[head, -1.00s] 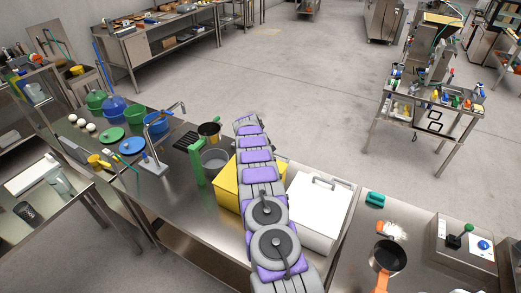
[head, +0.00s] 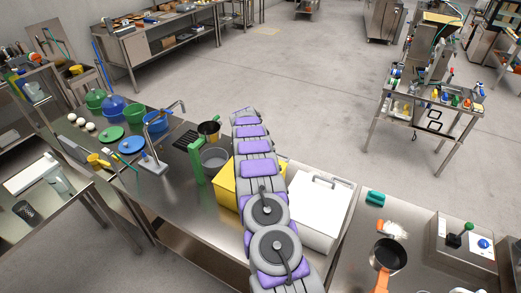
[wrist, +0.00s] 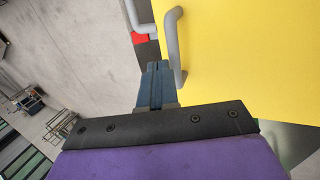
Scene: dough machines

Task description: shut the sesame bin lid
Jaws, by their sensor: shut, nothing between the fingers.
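A yellow bin (head: 226,187) stands on the steel table in the head view, partly hidden by my arm. A flat yellow panel (wrist: 255,60) with a grey bar handle (wrist: 174,45) fills the right of the wrist view; it looks like the bin's lid. No label shows, so I cannot read which bin holds sesame. My gripper (wrist: 157,66) is shut and empty, its fingertips just beside the handle on its left. I cannot tell whether they touch it. In the head view the fingers are not visible, and the lid's angle is hidden.
A white bin (head: 312,212) with a handled lid stands right of my arm. A pan (head: 388,254) lies at the right. Open floor lies beyond the table.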

